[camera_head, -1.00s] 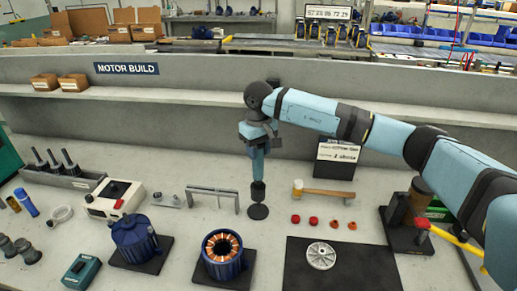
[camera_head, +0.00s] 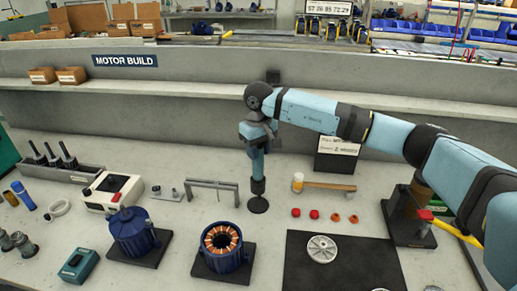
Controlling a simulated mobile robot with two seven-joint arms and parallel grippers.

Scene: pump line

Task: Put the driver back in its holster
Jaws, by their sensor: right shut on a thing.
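My right gripper (camera_head: 257,136) points down at the middle of the table, shut on the driver (camera_head: 257,164), a light blue upright tool with a dark lower end. Directly under it is a dark holster (camera_head: 258,205), which shows as a round black base on the table. The driver's lower end meets the dark part above this base. I cannot tell whether it is inside the holster or just over its mouth. My left gripper is not in view.
A hammer (camera_head: 323,186) and several red and orange caps lie to the right. A grey bracket (camera_head: 212,188) stands to the left. A blue motor housing with copper windings (camera_head: 221,244) is in front. A black mat (camera_head: 300,270) holds a silver disc (camera_head: 322,249).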

